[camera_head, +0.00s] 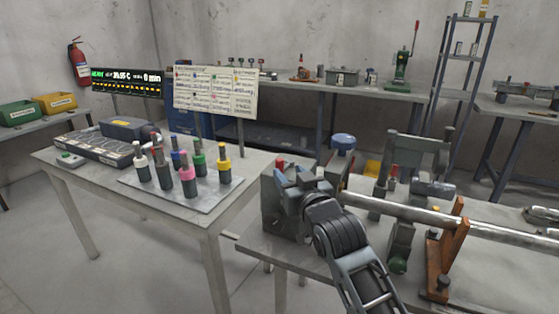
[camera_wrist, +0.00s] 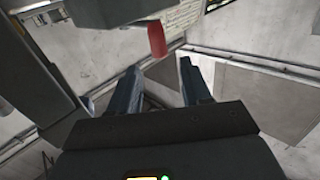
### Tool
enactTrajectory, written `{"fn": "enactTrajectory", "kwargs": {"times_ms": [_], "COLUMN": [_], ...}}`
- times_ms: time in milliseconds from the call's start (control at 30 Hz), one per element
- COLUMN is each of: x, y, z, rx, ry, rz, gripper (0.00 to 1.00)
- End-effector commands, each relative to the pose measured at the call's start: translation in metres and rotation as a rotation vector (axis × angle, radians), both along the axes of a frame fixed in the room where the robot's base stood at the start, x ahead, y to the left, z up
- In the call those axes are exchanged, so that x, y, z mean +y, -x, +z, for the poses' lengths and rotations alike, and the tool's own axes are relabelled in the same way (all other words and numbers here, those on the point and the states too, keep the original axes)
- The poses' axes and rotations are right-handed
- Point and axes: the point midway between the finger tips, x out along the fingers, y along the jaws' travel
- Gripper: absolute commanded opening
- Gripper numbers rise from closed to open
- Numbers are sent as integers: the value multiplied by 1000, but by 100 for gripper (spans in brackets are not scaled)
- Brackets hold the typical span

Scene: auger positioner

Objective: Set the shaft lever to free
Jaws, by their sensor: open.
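A red-tipped lever (camera_head: 281,164) stands at the top of a grey housing (camera_head: 284,212) at the left end of the long metal shaft (camera_head: 400,208). In the wrist view a red grip (camera_wrist: 157,40) hangs from a grey part, just beyond my gripper (camera_wrist: 160,67) and between the lines of its fingers. The fingers are apart with nothing between them. In the head view my gripper (camera_head: 293,178) is at the housing's top, close beside the red tip. No lever marking is readable.
The shaft rests on an orange stand (camera_head: 446,245) on the right bench. A blue-capped part (camera_head: 342,143) stands behind my gripper. The left table (camera_head: 120,205) holds a plate with several coloured-top holders (camera_head: 189,182). A sign board (camera_head: 215,92) stands behind it.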

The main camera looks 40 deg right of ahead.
Motion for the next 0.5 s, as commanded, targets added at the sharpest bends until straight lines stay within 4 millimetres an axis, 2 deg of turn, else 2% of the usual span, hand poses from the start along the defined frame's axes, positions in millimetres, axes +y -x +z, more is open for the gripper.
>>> {"fn": "enactTrajectory", "kwargs": {"times_ms": [500], "x": [-29], "y": [-61], "z": [2], "rx": [-2], "ry": [1], "rz": [-1], "gripper": [48]}}
